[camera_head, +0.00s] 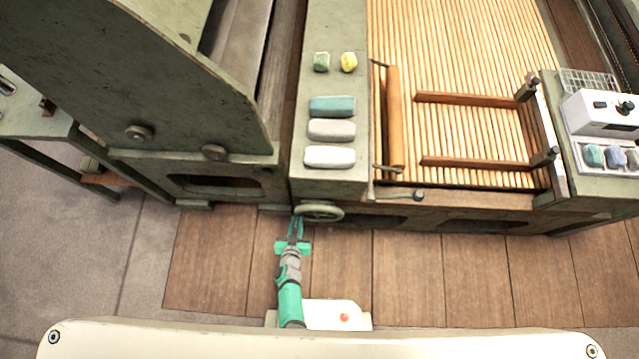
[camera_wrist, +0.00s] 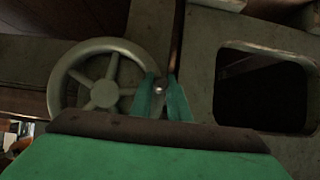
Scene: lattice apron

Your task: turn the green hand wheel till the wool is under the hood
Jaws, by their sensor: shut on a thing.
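The green hand wheel (camera_head: 319,212) is mounted low on the machine's front, below the green top plate. In the wrist view the spoked wheel (camera_wrist: 104,92) fills the left middle. My gripper (camera_head: 296,222) is at the wheel's left edge in the head view. In the wrist view my gripper (camera_wrist: 160,92) is shut beside the wheel's rim, with a small shiny knob between the fingers. The slatted lattice (camera_head: 465,120) lies to the right. I make out no loose wool on it. A large green casing (camera_head: 190,80), possibly the hood, stands at the left; its inside is mostly hidden.
Several coloured blocks (camera_head: 331,130) lie on the green top plate. A wooden roller (camera_head: 395,120) and two wooden bars (camera_head: 475,98) sit over the lattice. A white control box (camera_head: 605,112) is at the far right. The plank floor (camera_head: 430,270) before the machine is clear.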

